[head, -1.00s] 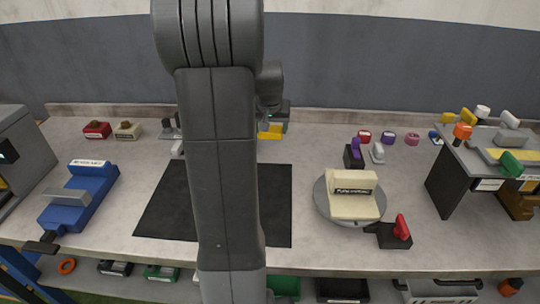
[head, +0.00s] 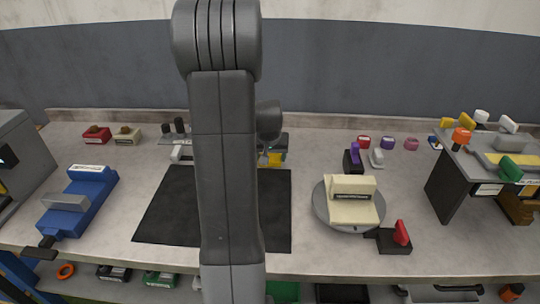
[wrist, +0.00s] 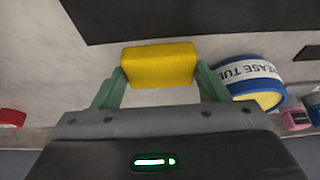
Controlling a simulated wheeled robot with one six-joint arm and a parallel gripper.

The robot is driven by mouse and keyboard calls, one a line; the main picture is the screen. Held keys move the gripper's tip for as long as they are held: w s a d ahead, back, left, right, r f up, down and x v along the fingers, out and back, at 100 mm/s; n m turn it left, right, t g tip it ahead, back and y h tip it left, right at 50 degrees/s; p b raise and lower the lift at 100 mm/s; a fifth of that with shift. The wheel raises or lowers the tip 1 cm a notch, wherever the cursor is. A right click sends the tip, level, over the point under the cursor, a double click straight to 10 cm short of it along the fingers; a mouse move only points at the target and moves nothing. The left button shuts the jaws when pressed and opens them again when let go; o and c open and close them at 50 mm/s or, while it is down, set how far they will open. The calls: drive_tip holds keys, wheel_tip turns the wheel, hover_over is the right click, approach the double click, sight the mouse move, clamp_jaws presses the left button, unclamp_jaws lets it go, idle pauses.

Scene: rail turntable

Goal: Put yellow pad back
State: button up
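The yellow pad (wrist: 160,64) sits between the two green fingers of my gripper (wrist: 160,78) in the wrist view, with a finger against each side. In the head view the pad (head: 277,159) shows just right of my arm, near the back edge of the black mat. A white and blue tub (wrist: 250,80) with a yellow inside and partly readable "GREASE TUB" lettering is close to the right finger in the wrist view. My arm hides much of this area in the head view. I cannot tell whether the pad touches the table.
The black mat (head: 165,215) is bare where visible. A round turntable (head: 322,208) with a cream block stands to the right, beside a black block with a red handle (head: 400,236). A blue fixture (head: 80,203) is at left. A purple-handled block (head: 353,160) stands behind the turntable.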

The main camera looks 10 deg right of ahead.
drive_tip(key=o, duration=0.4)
drive_tip(key=shift+o, duration=0.2)
drive_tip(key=shift+r, duration=0.1)
drive_tip(key=shift+r+p, duration=0.2)
drive_tip(key=shift+p, duration=0.1)
drive_tip(key=v, duration=1.1)
drive_tip(key=shift+r, duration=0.35)
drive_tip(key=shift+s+a, duration=0.1)
drive_tip(key=shift+s, duration=0.05)
